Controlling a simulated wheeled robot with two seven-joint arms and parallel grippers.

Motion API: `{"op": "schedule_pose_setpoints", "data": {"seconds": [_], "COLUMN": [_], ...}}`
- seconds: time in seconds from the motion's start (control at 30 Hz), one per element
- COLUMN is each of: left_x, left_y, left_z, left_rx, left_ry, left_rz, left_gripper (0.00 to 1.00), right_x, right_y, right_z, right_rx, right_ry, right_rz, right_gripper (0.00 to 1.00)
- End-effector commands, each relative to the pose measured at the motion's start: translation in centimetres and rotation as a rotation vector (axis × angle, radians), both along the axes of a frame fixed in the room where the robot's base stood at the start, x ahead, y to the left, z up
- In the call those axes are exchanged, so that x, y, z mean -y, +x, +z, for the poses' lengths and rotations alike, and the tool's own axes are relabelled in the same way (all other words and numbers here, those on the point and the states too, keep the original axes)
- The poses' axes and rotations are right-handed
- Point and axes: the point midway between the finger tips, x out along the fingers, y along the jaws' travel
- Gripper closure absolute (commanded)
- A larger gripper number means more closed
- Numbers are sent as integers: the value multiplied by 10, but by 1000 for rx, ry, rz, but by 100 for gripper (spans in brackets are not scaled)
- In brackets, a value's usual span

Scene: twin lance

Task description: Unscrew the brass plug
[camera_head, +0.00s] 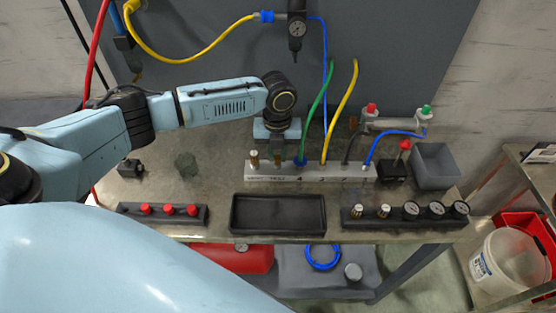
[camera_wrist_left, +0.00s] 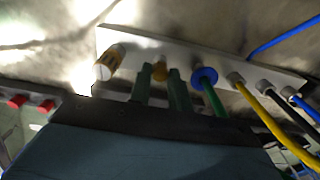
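The brass plug (camera_wrist_left: 160,71) stands in a pale manifold block (camera_head: 338,172), between a white-and-brass fitting (camera_wrist_left: 110,62) and a green hose with a blue collar (camera_wrist_left: 205,77). My left gripper (camera_head: 279,157) points down at the block from behind. In the left wrist view its two greenish fingers (camera_wrist_left: 160,88) are apart, one on each side of the plug, with a gap visible between them. Whether either finger touches the plug cannot be told. In the head view the fingers largely hide the plug. My right gripper is not in view.
Green, yellow, black and blue hoses rise from the block close to my left gripper. In front lie an empty black tray (camera_head: 233,214), a rack of red caps (camera_head: 125,212) and a rack of gauges and fittings (camera_head: 400,222). A grey bin (camera_head: 436,181) stands at right.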

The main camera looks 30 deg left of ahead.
Motion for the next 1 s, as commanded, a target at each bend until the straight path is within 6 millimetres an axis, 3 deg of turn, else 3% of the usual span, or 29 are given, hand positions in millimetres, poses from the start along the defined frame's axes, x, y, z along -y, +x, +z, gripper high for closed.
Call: {"op": "schedule_pose_setpoints", "data": {"seconds": [0.17,0.2,0.27,0.57,1.0], "left_x": [0,0,0,0,0], "left_y": [0,0,0,0,0], "left_z": [0,0,0,0,1], "left_rx": [0,0,0,0,0], "left_ry": [0,0,0,0,0], "left_rz": [0,0,0,-23,-584], "left_gripper": [100,76,69,69,69], "right_x": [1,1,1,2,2], "right_y": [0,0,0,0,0], "right_z": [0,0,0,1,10], "right_rx": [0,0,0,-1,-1], "right_ry": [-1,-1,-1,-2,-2], "right_rz": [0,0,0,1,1], "right_gripper": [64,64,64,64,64]}}
